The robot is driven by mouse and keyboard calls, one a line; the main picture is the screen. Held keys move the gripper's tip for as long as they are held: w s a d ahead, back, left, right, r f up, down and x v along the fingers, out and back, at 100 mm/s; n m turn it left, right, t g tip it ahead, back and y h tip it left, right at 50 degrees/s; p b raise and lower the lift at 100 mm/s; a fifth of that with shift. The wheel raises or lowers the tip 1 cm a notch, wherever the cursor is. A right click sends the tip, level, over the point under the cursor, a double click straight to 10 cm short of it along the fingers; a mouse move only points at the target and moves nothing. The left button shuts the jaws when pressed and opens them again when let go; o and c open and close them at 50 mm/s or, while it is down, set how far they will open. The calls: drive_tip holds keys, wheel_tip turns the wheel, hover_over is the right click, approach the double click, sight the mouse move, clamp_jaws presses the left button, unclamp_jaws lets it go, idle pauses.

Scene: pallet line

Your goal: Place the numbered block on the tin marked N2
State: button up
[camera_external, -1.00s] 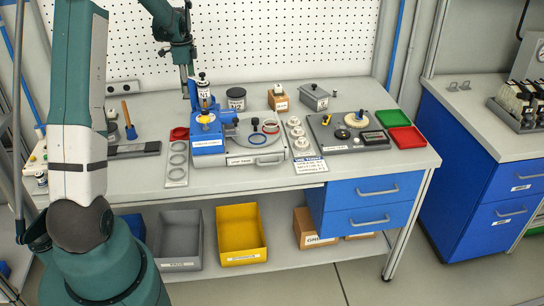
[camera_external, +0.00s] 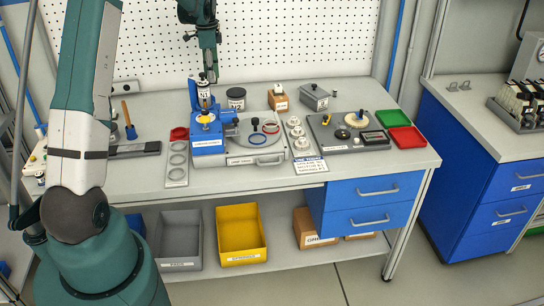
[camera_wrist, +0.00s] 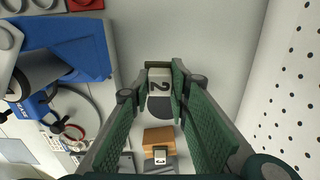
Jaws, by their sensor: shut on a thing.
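In the wrist view my gripper (camera_wrist: 158,87) is shut on a pale block (camera_wrist: 158,75) with a black 2 on it. The block is between the green finger pads, in the air. A dark round lid, which looks like that of the tin marked N2 (camera_wrist: 160,107), shows just past the block; I cannot tell the height between them. In the external view the tin (camera_external: 236,98) stands upright at the back of the bench. My gripper (camera_external: 210,76) is to its left and higher, by the N1 tin (camera_external: 204,96). The held block is not clear there.
The blue machine (camera_external: 207,138) stands in front of the N1 tin. A wooden box (camera_external: 278,101) with a pale block on top (camera_wrist: 160,155) is right of the N2 tin. A grey lidded box (camera_external: 314,97) is farther right. The pegboard (camera_external: 270,40) rises behind.

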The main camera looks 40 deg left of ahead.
wheel_tip(320, 180, up, 4)
drive_tip(key=p, duration=0.2)
hover_over(236, 92)
drive_tip(key=shift+w+a+r+n, duration=0.1)
drive_tip(key=shift+w+r+n, duration=0.05)
drive_tip(key=shift+n, duration=0.15)
drive_tip(key=shift+f+p, duration=0.3)
drive_tip(key=shift+f, duration=2.85)
drive_tip(key=shift+f, duration=1.9)
drive_tip(key=shift+f, duration=0.2)
drive_tip(key=o, duration=0.9)
drive_tip(key=shift+r, duration=0.1)
